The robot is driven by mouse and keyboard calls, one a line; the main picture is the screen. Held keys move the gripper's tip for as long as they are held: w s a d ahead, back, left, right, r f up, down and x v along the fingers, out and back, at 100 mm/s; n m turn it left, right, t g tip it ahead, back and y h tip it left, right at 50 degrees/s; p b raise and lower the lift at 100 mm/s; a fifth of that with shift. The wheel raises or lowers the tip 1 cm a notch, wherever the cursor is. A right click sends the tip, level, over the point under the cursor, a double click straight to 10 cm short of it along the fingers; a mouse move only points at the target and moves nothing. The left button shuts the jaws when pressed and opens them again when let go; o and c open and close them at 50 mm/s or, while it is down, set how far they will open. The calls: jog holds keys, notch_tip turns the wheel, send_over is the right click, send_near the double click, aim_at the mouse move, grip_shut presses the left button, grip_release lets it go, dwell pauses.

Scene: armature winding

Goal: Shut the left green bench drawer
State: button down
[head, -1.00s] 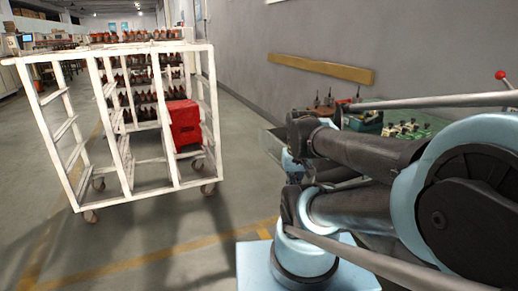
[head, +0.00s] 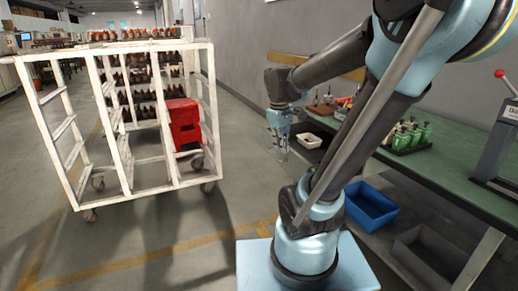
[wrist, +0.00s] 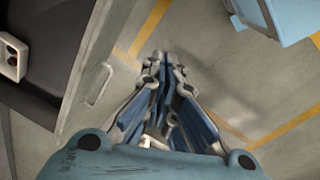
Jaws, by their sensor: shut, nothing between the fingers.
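The green bench (head: 460,165) runs along the right of the head view. In the wrist view an open drawer shows at the left, with a dark inside (wrist: 45,50), a pale front panel (wrist: 98,55) and a bar handle (wrist: 98,85). My gripper (wrist: 161,62) points down with its fingers together and empty. It is outside the drawer, to the right of the front panel, with a gap of floor showing between. In the head view my gripper (head: 277,142) hangs at the bench's far end; it and my arm partly hide the drawer.
A white tray (head: 309,140) shows beside my gripper. A blue bin (head: 371,206) and a grey bin (head: 428,250) sit below the bench top. Green parts (head: 408,136) stand on top. A white rack trolley (head: 130,125) with a red crate (head: 184,122) stands left; floor between is clear.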

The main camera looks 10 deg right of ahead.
jog(key=w+a+f+n+h, duration=0.1)
jog(key=w+a+n, duration=0.5)
jog(key=w, duration=0.6)
jog(key=w+a+f+n+h, duration=0.15)
jog(key=w+a+n, duration=0.45)
jog(key=w, duration=0.7)
jog(key=d+f, duration=0.6)
jog(key=f, duration=0.4)
jog(key=shift+w+d+f+g, duration=0.2)
jog(key=shift+w+d+g, duration=0.1)
jog(key=shift+w+g, duration=0.1)
